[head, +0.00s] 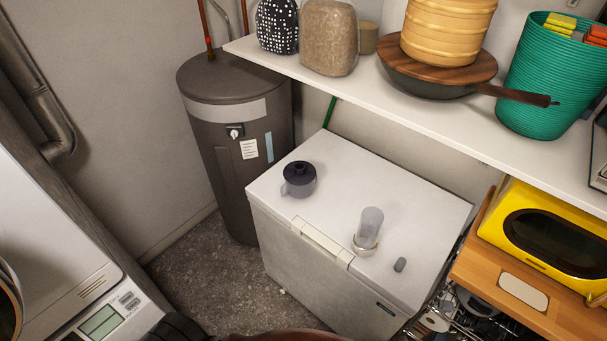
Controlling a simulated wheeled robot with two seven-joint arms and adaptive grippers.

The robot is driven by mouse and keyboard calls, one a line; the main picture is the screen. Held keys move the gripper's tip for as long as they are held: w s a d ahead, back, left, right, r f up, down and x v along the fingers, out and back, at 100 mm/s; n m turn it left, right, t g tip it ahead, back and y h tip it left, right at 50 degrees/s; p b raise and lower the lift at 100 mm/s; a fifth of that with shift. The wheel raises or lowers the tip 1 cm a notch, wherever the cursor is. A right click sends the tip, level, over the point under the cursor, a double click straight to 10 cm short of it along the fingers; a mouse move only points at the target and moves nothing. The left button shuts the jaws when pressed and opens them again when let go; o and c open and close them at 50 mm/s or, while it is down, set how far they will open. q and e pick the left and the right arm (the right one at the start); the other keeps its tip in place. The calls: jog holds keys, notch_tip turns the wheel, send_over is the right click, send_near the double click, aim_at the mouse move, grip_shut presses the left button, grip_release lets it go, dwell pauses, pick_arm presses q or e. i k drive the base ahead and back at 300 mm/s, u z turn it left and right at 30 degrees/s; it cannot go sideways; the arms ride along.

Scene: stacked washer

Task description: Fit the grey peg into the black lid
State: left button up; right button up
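The black lid (299,171) sits on a small dark, translucent jug with a handle on its left side, on the left part of the white chest freezer's top (345,180). A raised round piece shows in the middle of the lid; whether it has an opening is too small to tell. The grey peg (400,265) is a small, short, rounded piece at the right front of the freezer top, apart from the lid. Neither of my grippers shows in the head view.
A clear container with a greyish top (368,228) stands between the jug and the peg. A white shelf (440,108) with a pan, wooden steamer and green basket overhangs behind. A yellow appliance (555,235) stands on the right, a dark water heater (238,130) at the left back.

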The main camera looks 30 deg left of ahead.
aim_at(297, 173)
jog(key=k, duration=0.5)
jog(key=z, duration=0.7)
jog(key=i, duration=0.85)
jog(key=u, duration=0.5)
